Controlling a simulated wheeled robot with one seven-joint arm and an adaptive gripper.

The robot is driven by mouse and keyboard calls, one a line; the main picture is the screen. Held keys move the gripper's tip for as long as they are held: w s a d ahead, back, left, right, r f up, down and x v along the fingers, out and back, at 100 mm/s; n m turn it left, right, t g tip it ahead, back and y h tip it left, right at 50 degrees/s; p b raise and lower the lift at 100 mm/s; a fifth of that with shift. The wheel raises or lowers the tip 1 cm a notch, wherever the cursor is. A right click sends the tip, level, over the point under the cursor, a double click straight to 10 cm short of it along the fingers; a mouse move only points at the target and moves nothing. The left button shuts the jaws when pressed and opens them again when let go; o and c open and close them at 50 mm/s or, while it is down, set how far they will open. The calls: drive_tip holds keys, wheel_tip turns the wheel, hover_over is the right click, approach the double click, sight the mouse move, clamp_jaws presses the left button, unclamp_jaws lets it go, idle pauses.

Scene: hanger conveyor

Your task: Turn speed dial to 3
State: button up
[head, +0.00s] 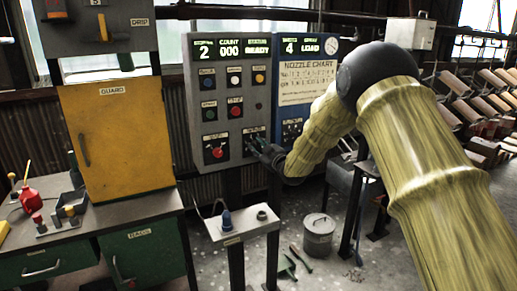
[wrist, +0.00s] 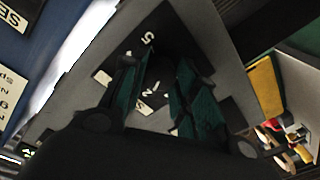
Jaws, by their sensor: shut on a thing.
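The speed dial sits on a black number plate (wrist: 148,38) on the grey control panel (head: 259,100). A white 5 and parts of other marks show on the plate in the wrist view. My gripper (head: 254,145) is at the lower right of the panel, in front of the dial. In the wrist view my gripper (wrist: 160,68) has its two green-padded fingers on either side of the dark dial knob (wrist: 161,76), shut on it. The fingers hide much of the plate, and I cannot read which number the knob points to.
A red knob (head: 216,153) and several coloured buttons are close left of my gripper. A blue panel (head: 291,113) with a nozzle chart adjoins on the right. A small shelf (head: 241,224) stands below. The yellow guard cabinet (head: 117,140) is further left.

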drive_tip(key=m+b, duration=0.1)
drive_tip(key=m, duration=0.3)
drive_tip(key=shift+d+f+m, duration=0.1)
drive_tip(key=shift+m, duration=0.3)
drive_tip(key=shift+m+b, duration=0.3)
drive_tip(key=shift+m, duration=1.6)
drive_tip(key=shift+t, duration=0.3)
drive_tip(key=o, duration=1)
drive_tip(key=v, duration=1.2)
